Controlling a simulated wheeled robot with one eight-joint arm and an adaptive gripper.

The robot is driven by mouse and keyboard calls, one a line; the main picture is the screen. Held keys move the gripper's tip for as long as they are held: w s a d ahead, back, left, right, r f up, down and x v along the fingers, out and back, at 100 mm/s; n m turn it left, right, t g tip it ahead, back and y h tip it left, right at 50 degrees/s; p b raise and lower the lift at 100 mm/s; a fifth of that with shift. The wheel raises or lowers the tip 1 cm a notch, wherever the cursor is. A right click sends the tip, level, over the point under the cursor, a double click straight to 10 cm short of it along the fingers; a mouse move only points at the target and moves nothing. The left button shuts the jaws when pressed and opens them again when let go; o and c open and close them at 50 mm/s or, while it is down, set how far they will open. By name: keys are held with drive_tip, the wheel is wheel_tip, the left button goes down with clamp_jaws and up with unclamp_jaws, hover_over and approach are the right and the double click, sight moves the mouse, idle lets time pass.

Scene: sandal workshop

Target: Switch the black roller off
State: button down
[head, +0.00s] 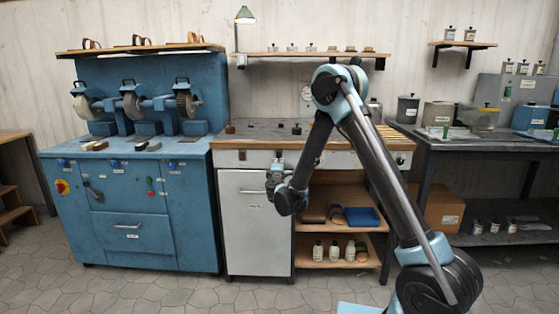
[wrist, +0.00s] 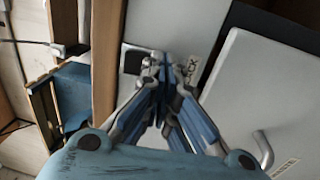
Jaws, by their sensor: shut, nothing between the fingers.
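The white front panel (wrist: 178,22) of the middle bench fills the centre of the wrist view. On it is a dark square (wrist: 132,62), possibly a switch, just left of my fingertips, and a partly covered label (wrist: 191,68) ending in "CK". My gripper (wrist: 163,64) is shut and empty, its tips in front of the panel between these two; I cannot tell if they touch it. In the head view my gripper (head: 277,170) is at the bench's front strip, above the white cabinet door. Small dark pieces (head: 278,126) stand on the benchtop; I cannot tell which is the black roller.
A blue grinding machine (head: 130,225) with several wheels stands left. The white cabinet door (head: 255,235) has a protruding handle, also in the wrist view (wrist: 264,148). Open shelves (head: 338,265) with bottles and a blue tray (head: 362,216) lie right of it. The floor in front is clear.

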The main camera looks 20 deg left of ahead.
drive_tip(key=r+v, duration=0.1)
drive_tip(key=v, duration=0.6)
drive_tip(key=shift+s, duration=0.35)
drive_tip(key=shift+d, duration=0.15)
